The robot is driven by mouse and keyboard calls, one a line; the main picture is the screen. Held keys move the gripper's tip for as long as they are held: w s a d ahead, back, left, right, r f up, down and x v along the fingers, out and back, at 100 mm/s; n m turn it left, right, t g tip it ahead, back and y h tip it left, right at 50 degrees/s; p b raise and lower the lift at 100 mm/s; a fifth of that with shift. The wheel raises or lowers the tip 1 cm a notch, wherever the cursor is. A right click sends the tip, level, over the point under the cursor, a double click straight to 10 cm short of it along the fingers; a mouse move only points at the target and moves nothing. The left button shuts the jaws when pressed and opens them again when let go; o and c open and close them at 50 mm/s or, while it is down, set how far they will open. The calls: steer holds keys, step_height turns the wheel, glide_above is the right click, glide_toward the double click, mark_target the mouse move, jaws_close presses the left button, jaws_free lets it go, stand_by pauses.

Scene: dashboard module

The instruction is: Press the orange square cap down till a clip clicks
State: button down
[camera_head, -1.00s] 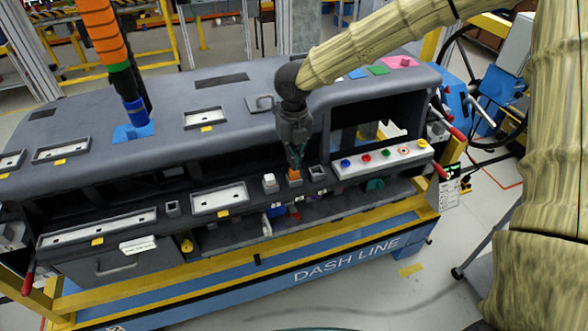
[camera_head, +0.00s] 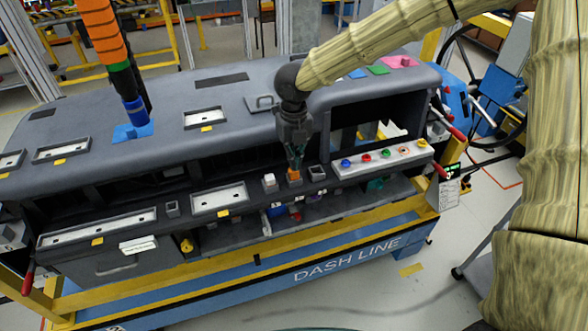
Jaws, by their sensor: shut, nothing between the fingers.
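The orange square cap (camera_head: 294,175) sits in a small dark socket on the front ledge of the grey dashboard (camera_head: 240,109). My gripper (camera_head: 295,167) points down from above, shut, with its fingertips at the top of the cap. They look to be touching it, but the contact is too small to be sure of. The clip is hidden, and I cannot tell how deep the cap sits.
A white square cap (camera_head: 269,181) stands just left, and an empty dark socket (camera_head: 317,173) just right. A white panel with coloured buttons (camera_head: 376,158) lies further right. Another small socket (camera_head: 172,208) and a white-floored recess (camera_head: 218,198) are to the left.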

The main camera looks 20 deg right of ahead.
steer(key=shift+s+f+b, duration=0.1)
steer(key=shift+f+b, duration=0.25)
steer(key=shift+f, duration=0.95)
stand_by(1.2)
steer(key=shift+r, duration=0.1)
steer(key=shift+r+p, duration=3.6)
steer(key=shift+r, duration=0.4)
